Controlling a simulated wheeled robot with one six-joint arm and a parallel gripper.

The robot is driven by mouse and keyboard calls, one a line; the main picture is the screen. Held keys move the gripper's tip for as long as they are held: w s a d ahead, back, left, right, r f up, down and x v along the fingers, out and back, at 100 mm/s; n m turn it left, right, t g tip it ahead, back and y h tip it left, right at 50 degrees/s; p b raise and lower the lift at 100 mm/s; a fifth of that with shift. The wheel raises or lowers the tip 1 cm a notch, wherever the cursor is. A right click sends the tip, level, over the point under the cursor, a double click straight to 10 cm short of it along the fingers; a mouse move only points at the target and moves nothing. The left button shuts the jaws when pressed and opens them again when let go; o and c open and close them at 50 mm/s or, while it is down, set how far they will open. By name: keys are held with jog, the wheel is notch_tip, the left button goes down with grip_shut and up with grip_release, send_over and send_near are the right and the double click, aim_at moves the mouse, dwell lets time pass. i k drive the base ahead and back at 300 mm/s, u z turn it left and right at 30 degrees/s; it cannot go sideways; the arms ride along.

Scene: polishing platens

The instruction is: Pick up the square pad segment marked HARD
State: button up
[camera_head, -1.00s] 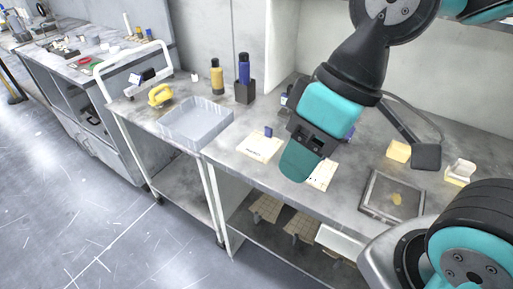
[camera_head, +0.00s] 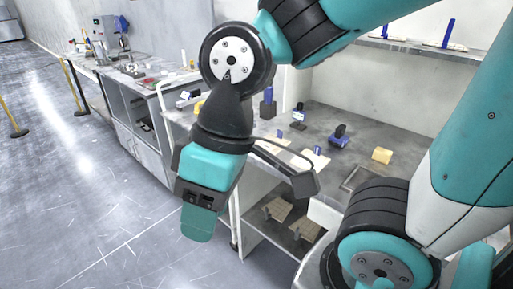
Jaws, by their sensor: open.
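My gripper (camera_head: 197,222) hangs pointing down in the left half of the view, in front of the bench (camera_head: 352,136) and apart from everything on it. It holds nothing that I can see. Two flat pale pieces lie on the bench top: one (camera_head: 274,145) at the left and one (camera_head: 315,161) to its right, each with a small blue upright part. Tan gridded squares (camera_head: 279,209) with small grey upright parts sit on the shelf below. No HARD marking is readable, so I cannot tell which piece bears it.
A yellow block (camera_head: 382,155) and a dark-and-blue device (camera_head: 339,136) stand on the bench. A dark-framed tray (camera_head: 355,179) is partly hidden by my arm. A wall shelf (camera_head: 415,46) runs above. Open floor (camera_head: 75,190) lies at the left.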

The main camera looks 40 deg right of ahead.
aim_at(278, 138)
jog(key=u, duration=0.05)
jog(key=i, duration=1.15)
jog(key=z, duration=0.4)
